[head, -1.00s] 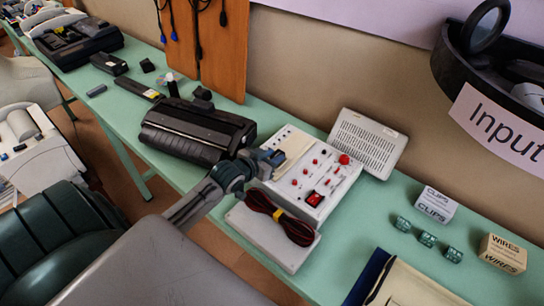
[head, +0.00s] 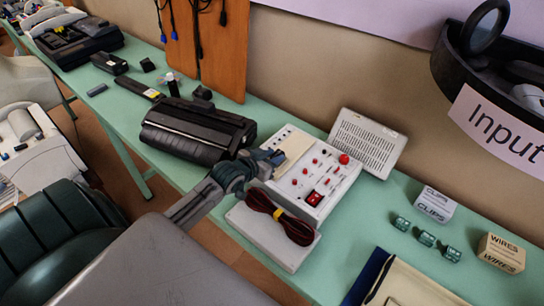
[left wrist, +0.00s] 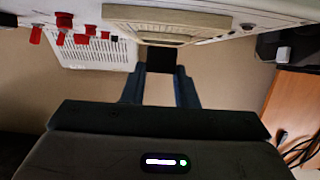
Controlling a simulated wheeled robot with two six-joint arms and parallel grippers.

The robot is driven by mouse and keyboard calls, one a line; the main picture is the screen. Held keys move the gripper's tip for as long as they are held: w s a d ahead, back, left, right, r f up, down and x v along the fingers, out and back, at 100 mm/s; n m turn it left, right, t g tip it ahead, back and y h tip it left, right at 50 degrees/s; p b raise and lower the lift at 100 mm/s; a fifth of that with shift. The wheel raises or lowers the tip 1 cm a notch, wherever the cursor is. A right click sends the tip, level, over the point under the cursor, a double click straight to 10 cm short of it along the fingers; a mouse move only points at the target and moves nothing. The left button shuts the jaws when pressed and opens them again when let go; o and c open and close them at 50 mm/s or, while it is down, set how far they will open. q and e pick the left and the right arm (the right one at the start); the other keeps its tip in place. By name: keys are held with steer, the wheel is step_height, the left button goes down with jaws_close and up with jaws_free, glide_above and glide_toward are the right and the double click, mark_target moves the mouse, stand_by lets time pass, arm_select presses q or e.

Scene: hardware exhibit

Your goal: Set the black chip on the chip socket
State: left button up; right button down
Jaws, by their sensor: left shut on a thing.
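The black chip (left wrist: 160,61) is a small dark square held between the fingertips of my left gripper (left wrist: 160,72) in the left wrist view. In the head view my left gripper (head: 271,158) is at the left edge of the white control box (head: 318,170). The chip cannot be made out there. A flat cream plate on the box, which looks like the chip socket (head: 294,147), lies just beside the fingertips. It also shows as a cream framed panel (left wrist: 175,28) in the left wrist view, close to the chip. I cannot tell whether they touch. My right gripper is out of view.
The box carries red knobs and a red switch (head: 314,198). A white case with a dark red cable coil (head: 276,216) lies in front. A black device (head: 197,130) stands left, and a white vented panel (head: 366,143) behind.

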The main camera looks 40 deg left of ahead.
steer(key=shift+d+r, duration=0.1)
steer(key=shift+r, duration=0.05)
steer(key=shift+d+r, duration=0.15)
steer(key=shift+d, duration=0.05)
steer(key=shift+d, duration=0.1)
arm_select(q)
steer(key=shift+f, duration=0.6)
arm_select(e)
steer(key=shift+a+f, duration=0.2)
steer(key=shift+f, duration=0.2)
arm_select(q)
steer(key=o, duration=0.7)
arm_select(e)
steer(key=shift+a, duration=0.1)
arm_select(q)
steer(key=shift+r, duration=0.1)
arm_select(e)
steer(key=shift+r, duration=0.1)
